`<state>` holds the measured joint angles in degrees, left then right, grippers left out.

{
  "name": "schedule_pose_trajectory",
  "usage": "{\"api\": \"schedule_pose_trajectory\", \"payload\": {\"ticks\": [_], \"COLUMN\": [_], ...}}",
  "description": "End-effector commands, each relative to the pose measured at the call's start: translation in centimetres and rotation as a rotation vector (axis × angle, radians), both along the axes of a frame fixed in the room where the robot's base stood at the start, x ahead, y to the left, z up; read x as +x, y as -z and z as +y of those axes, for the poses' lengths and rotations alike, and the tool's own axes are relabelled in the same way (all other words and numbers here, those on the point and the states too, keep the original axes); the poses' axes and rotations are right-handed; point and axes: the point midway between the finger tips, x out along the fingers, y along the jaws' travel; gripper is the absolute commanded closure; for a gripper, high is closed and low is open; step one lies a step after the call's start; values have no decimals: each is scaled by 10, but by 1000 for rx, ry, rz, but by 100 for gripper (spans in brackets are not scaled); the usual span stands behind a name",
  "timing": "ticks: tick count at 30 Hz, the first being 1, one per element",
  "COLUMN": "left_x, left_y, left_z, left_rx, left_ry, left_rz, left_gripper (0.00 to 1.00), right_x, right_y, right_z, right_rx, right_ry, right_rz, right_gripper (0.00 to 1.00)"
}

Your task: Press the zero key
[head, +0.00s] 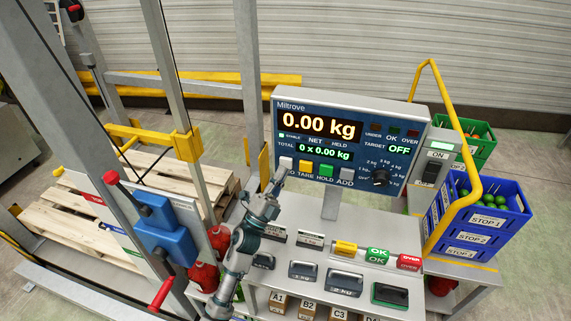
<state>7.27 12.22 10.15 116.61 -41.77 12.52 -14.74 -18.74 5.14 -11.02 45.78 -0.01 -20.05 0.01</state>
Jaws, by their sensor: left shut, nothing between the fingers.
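The Miltrove scale panel (395,128) stands at the back of the bench. Its main display (318,125) reads 0.00 kg and the total line reads 0 x 0.00 kg. A row of keys sits below. The pale zero key (286,163) is leftmost, its label partly covered by my gripper. The yellow tare key (306,166), green hold key (325,171) and grey add key (346,175) follow to its right. My left gripper (280,174) is shut and empty, its tips just below the zero key. I cannot tell whether they touch the panel. My right gripper is out of view.
A dial (380,177) is at the panel's lower right. The bench front holds weight handles and yellow, green and red blocks. A yellow rail (468,210) and blue crates (505,195) stand right.

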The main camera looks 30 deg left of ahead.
Motion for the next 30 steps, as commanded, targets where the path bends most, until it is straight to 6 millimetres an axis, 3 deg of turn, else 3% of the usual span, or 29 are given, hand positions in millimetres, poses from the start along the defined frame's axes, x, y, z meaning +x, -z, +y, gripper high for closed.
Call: {"api": "schedule_pose_trajectory", "payload": {"ticks": [5,19,30], "left_x": [-3,-45,-48], "left_y": [0,0,0], "left_z": [-1,-11,-12], "left_rx": [0,0,0], "left_ry": [1,1,0], "left_rz": [1,1,0], "left_gripper": [100,100,100], "right_x": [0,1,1], "right_y": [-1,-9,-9], "right_z": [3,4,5], "right_rx": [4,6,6], "right_ry": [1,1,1], "right_rz": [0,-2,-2], "right_gripper": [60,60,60]}}
